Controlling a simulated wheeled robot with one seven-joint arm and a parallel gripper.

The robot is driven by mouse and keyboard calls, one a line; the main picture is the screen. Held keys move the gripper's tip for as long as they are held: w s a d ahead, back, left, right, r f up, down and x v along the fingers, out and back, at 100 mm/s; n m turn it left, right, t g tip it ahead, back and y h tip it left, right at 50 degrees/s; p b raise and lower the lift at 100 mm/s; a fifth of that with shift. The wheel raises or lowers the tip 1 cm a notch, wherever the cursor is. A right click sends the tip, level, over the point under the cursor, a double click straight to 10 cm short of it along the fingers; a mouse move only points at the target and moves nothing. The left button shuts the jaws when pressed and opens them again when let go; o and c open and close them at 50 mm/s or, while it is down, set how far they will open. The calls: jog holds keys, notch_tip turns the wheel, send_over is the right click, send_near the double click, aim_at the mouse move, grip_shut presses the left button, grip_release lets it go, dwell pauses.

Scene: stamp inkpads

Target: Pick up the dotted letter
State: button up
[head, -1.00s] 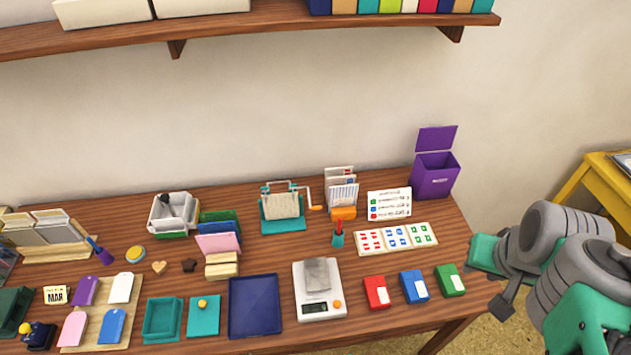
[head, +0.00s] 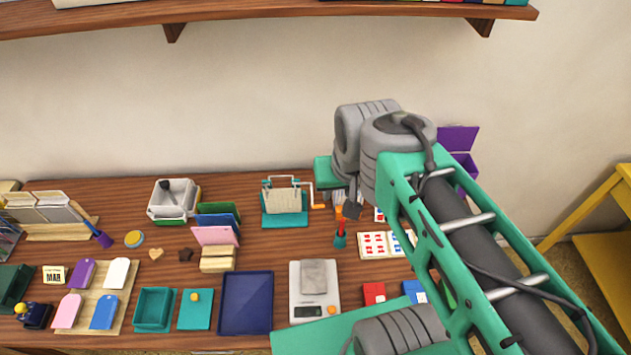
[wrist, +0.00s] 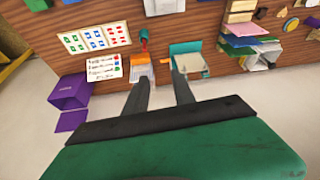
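My gripper (wrist: 161,78) is open and empty in the wrist view, its two dark fingers apart and pointing at the table. An orange letter rack (wrist: 141,69) with pale letters stands just beyond the left fingertip. The right fingertip is near the teal crank machine (wrist: 190,60). In the head view my arm covers most of the rack; only a sliver of its letters (head: 338,196) shows. I cannot make out which letter is dotted.
The crank machine (head: 284,204) stands left of the rack, and a teal cup with a red tool (head: 340,236) in front. A stamp card (head: 375,245) and purple box (head: 461,163) are to the right. The wall is close behind.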

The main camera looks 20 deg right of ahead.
jog(key=w+d+f+m+g+b, duration=0.1)
jog(key=w+d+f+m+b, duration=0.1)
jog(key=w+f+m, duration=0.4)
jog(key=w+d+f+m+g+b, duration=0.1)
jog(key=w+d+f+m+b, duration=0.1)
jog(key=w+d+f+m, duration=0.3)
jog(key=w+d+f+m+g+b, duration=0.2)
jog(key=w+d+f+m+b, duration=0.1)
jog(key=w+f+m, duration=0.4)
jog(key=shift+w+d+f+m, duration=0.15)
jog(key=shift+w+f, duration=0.1)
jog(key=shift+w, duration=0.3)
jog(key=shift+w+d+f+m, duration=0.1)
jog(key=shift+w+f, duration=0.2)
jog(key=shift+w, duration=0.3)
jog(key=shift+w+d+f+m, duration=0.15)
jog(key=shift+w+f, duration=0.1)
jog(key=shift+w, duration=0.3)
jog(key=f+p, duration=0.1)
jog(key=f, duration=0.6)
jog(key=shift+s+d+p, duration=0.15)
jog(key=shift+d+p, duration=0.05)
jog(key=shift+p, duration=0.15)
jog(key=shift+f, duration=0.45)
jog(key=shift+c, duration=0.4)
grip_shut()
